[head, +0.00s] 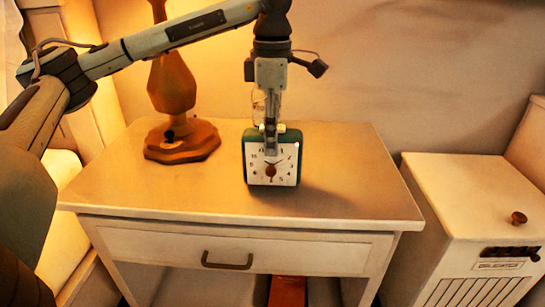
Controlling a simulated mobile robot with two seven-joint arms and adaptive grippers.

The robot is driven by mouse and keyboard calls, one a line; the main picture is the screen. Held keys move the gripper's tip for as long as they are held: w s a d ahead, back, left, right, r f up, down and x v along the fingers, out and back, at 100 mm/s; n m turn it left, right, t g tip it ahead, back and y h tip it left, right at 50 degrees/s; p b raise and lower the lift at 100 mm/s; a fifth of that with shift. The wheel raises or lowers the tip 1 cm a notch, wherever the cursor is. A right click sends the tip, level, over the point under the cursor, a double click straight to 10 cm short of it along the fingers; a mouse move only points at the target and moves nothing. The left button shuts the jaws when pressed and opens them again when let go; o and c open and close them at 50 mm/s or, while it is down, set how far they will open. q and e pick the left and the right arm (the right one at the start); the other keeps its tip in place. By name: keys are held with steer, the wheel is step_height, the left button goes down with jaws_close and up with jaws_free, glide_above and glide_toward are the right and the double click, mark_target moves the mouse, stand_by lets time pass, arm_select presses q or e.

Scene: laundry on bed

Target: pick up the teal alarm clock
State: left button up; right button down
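The teal alarm clock (286,168) stands upright on the nightstand (220,190), its white dial facing me and its teal casing showing around the edge. My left gripper (271,148) points straight down over the clock. One finger overlaps the upper middle of the dial. The other finger is not clearly visible, and anything behind the clock is hidden. I cannot tell whether the fingers touch or grip the clock. The clock appears to rest on the nightstand top. My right gripper is not in view.
A lamp with an orange-brown base (182,141) stands left of the clock, close to my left arm. The nightstand top is clear right of the clock. A drawer (228,247) is below, with an orange object (287,291) underneath. A white cabinet (465,205) stands at the right.

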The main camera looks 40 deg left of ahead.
arm_select(q)
jaws_close()
steer(key=shift+r, duration=0.15)
